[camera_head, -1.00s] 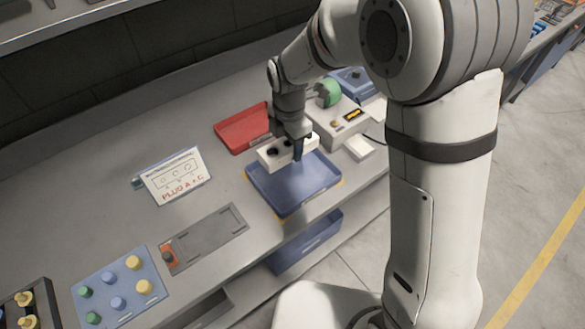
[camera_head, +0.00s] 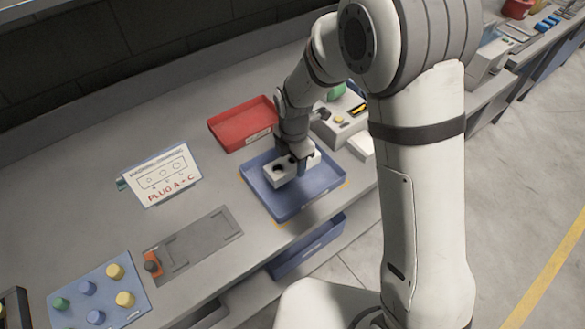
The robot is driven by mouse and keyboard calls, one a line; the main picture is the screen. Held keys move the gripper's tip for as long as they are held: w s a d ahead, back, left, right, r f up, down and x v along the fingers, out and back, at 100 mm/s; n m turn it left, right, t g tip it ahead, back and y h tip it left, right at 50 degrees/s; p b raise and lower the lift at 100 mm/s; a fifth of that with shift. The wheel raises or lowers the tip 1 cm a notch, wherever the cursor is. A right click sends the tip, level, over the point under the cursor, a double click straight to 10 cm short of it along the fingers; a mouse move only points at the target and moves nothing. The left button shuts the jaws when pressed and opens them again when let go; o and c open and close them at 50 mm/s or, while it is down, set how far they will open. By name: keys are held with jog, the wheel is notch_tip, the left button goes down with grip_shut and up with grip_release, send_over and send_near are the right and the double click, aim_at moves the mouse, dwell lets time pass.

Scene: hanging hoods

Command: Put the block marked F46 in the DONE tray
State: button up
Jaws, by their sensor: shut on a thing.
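A white block (camera_head: 283,175) with dark round holes is held between the fingers of my gripper (camera_head: 298,165). My gripper is shut on it and points down. The block is over or in the blue tray (camera_head: 291,206), in its upper part. I cannot tell whether it touches the tray floor. No F46 mark can be read on the block, and no DONE label can be read on the tray. My gripper hides part of the block and the tray's back edge.
A red tray (camera_head: 240,124) stands behind the blue tray. A grey device (camera_head: 340,124) is to the right. A sign reading PLUG A + C (camera_head: 161,174) stands left. A grey fixture plate (camera_head: 196,243) and a blue board with coloured pegs (camera_head: 100,294) lie front left.

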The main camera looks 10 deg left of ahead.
aim_at(293, 170)
jog(key=shift+f, duration=2)
jog(key=o, duration=1.4)
jog(key=shift+s, duration=0.1)
jog(key=shift+o, duration=0.2)
jog(key=shift+r, duration=0.1)
notch_tip(293, 170, up, 12)
jog(key=shift+b, duration=0.35)
